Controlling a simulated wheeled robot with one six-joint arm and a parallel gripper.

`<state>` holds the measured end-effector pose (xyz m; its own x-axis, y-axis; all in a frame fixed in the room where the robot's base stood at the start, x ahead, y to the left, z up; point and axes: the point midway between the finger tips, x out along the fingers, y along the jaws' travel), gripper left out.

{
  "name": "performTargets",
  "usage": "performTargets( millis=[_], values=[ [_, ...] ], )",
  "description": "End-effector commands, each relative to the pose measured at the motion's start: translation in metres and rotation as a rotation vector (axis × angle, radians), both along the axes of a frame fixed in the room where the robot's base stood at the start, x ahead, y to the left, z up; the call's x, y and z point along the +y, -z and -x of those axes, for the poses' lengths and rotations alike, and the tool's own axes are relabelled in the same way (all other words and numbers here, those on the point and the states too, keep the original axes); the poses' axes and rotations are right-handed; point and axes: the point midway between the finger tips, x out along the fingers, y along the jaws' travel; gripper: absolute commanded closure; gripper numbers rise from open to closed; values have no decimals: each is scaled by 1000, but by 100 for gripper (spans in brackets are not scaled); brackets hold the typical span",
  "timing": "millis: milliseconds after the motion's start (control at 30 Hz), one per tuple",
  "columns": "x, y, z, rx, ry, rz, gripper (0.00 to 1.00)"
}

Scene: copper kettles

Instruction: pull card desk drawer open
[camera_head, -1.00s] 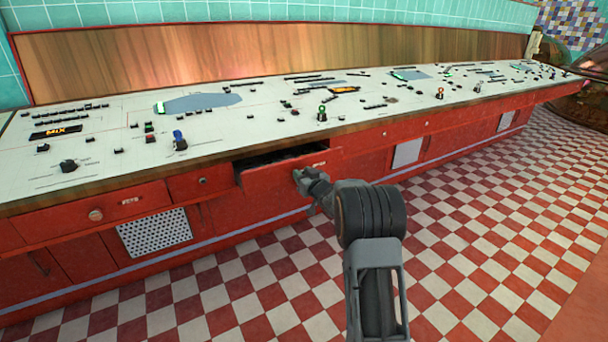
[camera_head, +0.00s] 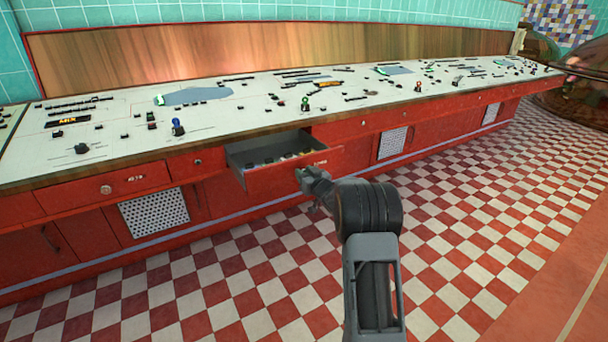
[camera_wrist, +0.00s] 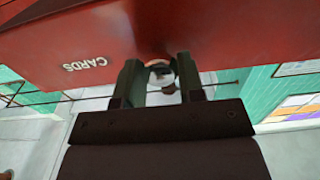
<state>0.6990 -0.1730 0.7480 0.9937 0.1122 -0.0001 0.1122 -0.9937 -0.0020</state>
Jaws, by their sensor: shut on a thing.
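The card desk drawer (camera_head: 280,177) is a red-fronted drawer in the long desk, pulled well out, with its dark inside and several small pale items showing. In the wrist view its red front (camera_wrist: 95,45) carries the word "CARDS". My gripper (camera_head: 305,177) is at the right part of the drawer front. In the wrist view my gripper (camera_wrist: 160,80) has its two fingers on either side of a small round pale knob (camera_wrist: 160,74), shut on it. The fingers partly hide the knob.
The desk top (camera_head: 230,120) holds knobs, switches and an orange-lit display (camera_head: 68,121). A shut red drawer (camera_head: 105,188) and a perforated panel (camera_head: 153,212) are to the left. The checkered floor (camera_head: 240,290) in front is clear.

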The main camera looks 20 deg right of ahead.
Motion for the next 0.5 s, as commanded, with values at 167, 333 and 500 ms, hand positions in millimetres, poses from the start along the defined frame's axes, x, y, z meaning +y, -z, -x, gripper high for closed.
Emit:
performTargets(
  millis=[167, 333, 500],
  values=[
    [1, 0, 0, -1, -4, 2, 54],
    [-1, 0, 0, 0, 0, 2, 40],
    [-1, 0, 0, 0, 0, 2, 40]
  ],
)
